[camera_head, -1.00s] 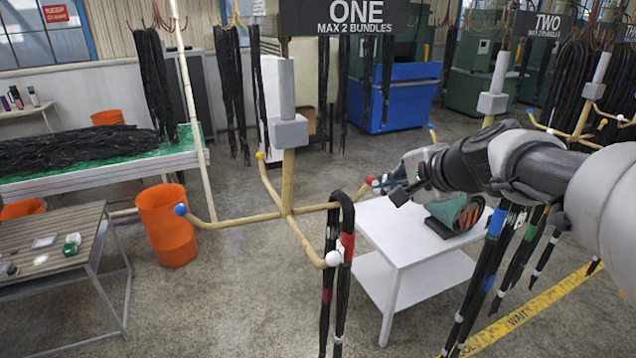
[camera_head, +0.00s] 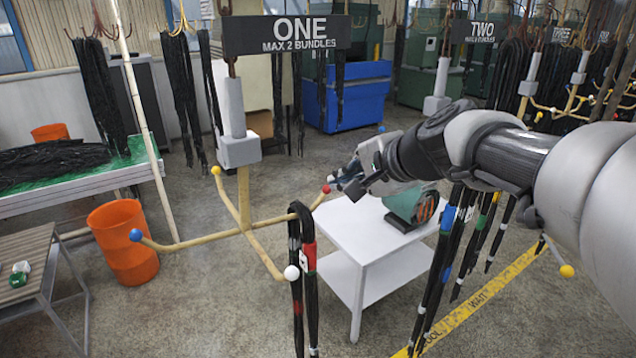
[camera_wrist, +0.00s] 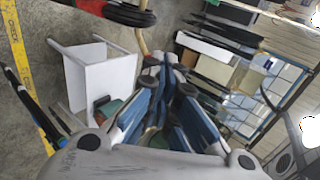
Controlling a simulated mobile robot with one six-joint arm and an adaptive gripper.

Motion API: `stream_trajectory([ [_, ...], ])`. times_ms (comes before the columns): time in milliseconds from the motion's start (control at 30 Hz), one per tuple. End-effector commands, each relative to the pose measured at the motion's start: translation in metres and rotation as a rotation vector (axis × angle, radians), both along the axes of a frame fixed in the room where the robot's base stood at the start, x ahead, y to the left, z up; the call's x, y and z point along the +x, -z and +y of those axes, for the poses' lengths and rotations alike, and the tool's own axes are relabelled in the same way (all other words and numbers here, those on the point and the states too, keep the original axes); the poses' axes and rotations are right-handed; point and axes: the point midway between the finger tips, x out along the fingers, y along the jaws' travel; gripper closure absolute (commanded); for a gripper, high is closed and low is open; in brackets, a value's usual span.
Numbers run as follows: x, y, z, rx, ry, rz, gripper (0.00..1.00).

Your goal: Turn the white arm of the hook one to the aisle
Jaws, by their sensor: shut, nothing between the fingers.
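Hook one hangs under the ONE sign (camera_head: 287,33), with yellow arms (camera_head: 244,190) spreading from a grey block. The white arm's ball tip (camera_head: 291,272) points toward the lower right, with a black hose bundle (camera_head: 296,255) banded in red draped over that arm. The blue tip (camera_head: 136,235) points left, the yellow tip (camera_head: 215,170) back, the red tip (camera_head: 326,189) right. My gripper (camera_head: 346,181) is shut and empty beside the red tip; contact cannot be told. In the wrist view its blue-grey fingers (camera_wrist: 168,88) show near a yellow arm (camera_wrist: 143,42).
A white table (camera_head: 374,245) with a green and dark object (camera_head: 412,205) stands below my arm. An orange bin (camera_head: 126,240) stands at left. Hoses on hook TWO (camera_head: 445,255) hang to the right, by a yellow floor line (camera_head: 480,303).

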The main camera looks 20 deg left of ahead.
Motion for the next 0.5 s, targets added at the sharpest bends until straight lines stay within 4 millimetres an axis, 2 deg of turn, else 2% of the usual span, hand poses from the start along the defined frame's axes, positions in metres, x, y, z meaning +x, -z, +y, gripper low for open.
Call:
stream_trajectory([
  [500,-0.034,0.002,-0.041,0.000,0.002,-0.003,1.00],
])
